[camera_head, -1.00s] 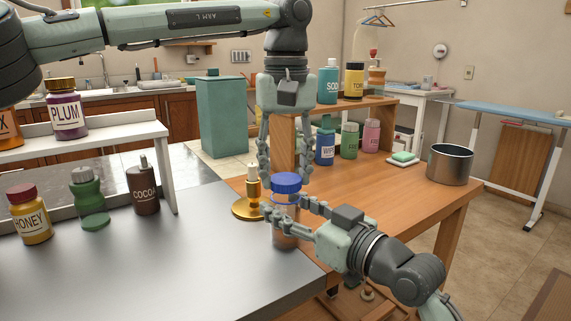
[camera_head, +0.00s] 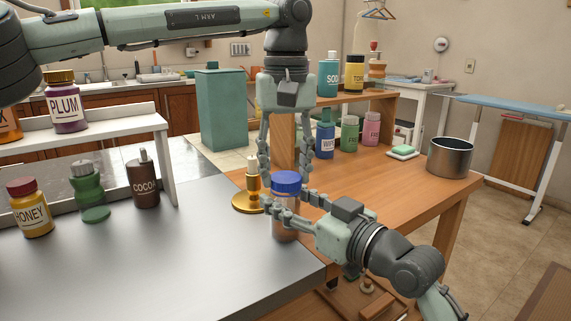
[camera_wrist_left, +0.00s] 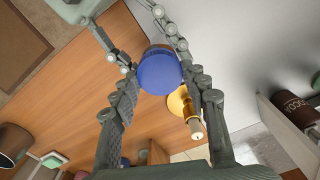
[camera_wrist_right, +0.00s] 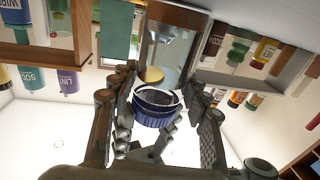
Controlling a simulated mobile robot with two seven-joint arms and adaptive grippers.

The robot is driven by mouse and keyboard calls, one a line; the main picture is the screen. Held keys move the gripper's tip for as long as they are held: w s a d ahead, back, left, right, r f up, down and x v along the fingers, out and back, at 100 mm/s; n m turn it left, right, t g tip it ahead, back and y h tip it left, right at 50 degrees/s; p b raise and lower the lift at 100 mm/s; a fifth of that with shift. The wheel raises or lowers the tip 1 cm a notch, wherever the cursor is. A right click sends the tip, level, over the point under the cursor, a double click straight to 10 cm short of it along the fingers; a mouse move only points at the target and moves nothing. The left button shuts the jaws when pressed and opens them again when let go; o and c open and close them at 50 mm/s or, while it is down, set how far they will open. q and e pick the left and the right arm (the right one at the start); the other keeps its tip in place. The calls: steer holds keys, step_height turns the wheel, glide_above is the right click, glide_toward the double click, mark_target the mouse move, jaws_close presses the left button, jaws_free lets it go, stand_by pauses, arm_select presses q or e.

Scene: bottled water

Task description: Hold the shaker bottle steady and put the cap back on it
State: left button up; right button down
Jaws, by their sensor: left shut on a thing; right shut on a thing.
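The clear shaker bottle (camera_head: 285,232) stands upright near the right edge of the grey counter. My right gripper (camera_head: 279,208) reaches in from the right and is shut around the bottle's upper body. The blue cap (camera_head: 286,180) is at the bottle's mouth, and it also shows in the left wrist view (camera_wrist_left: 160,74). My left gripper (camera_head: 285,178) points down from above and is shut on the cap, with a finger on each side. The right wrist view shows the cap (camera_wrist_right: 155,106) against the bottle (camera_wrist_right: 172,48). I cannot tell whether it is fully seated.
A gold candlestick (camera_head: 249,202) stands just left of the bottle, close to my left fingers. Honey (camera_head: 32,213), green (camera_head: 88,186) and cocoa (camera_head: 144,185) containers stand at the left. A metal pot (camera_head: 450,159) is on the wooden table at right. The counter's front middle is clear.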

arm_select(q)
steer(key=m, duration=0.3)
steer(key=shift+f, duration=0.1)
steer(key=m, duration=0.8)
steer(key=shift+s+d+f, duration=0.1)
steer(key=shift+s+d, duration=0.05)
steer(key=shift+d, duration=0.15)
steer(key=shift+m, duration=1)
steer(key=shift+a+m, duration=0.15)
steer(key=shift+m, duration=0.15)
steer(key=o, duration=0.7)
